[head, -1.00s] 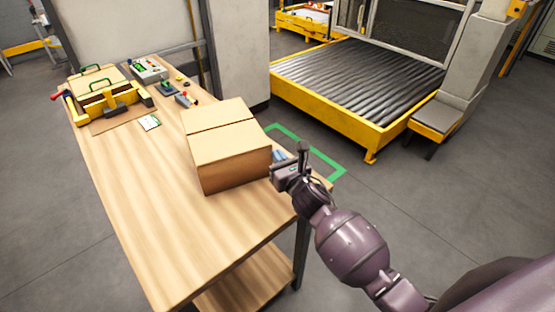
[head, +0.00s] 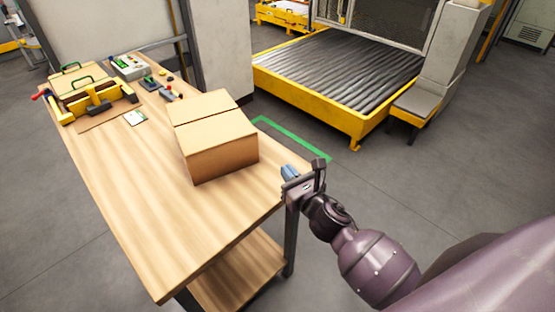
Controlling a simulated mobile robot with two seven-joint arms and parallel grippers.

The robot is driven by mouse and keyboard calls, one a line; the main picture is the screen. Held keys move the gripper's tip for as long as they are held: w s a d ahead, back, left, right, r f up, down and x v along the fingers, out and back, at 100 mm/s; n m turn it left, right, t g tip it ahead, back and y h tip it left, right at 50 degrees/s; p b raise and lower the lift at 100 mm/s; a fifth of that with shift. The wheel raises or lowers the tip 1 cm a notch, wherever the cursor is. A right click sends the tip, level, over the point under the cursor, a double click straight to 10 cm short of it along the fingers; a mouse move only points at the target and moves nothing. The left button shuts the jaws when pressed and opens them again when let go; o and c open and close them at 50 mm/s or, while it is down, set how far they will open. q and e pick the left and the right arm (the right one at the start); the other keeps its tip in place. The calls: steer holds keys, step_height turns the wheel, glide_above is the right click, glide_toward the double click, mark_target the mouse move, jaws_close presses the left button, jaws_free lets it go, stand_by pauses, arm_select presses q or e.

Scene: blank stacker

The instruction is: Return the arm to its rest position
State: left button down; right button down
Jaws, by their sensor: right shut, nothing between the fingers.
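My right arm comes in from the lower right of the head view. Its gripper (head: 289,180) is shut and empty, just off the right edge of the wooden table (head: 150,220), and points back to the left. A closed cardboard box (head: 218,145) sits on the table to the left of the gripper, with a clear gap between them. My left gripper is not in view.
A roller conveyor (head: 340,75) with a yellow frame stands behind, beyond a green floor marking (head: 295,139). Open grey floor lies right.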

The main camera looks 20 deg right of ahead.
steer(key=shift+s, duration=0.15)
steer(key=s+d+f+n+g, duration=0.1)
steer(key=s+f+n, duration=0.4)
steer(key=n, duration=0.7)
steer(key=s+d+f+n+g+h, duration=0.1)
steer(key=s+f+n+g, duration=0.2)
steer(key=s+f+n, duration=0.2)
steer(key=s+d+f+n+g+h, duration=0.1)
steer(key=s+f+n, duration=0.4)
steer(key=s+n, duration=0.5)
steer(key=n+g, duration=0.1)
steer(key=n, duration=0.7)
steer(key=shift+s+n+g, duration=0.3)
steer(key=shift+n, duration=0.1)
steer(key=shift+d, duration=0.1)
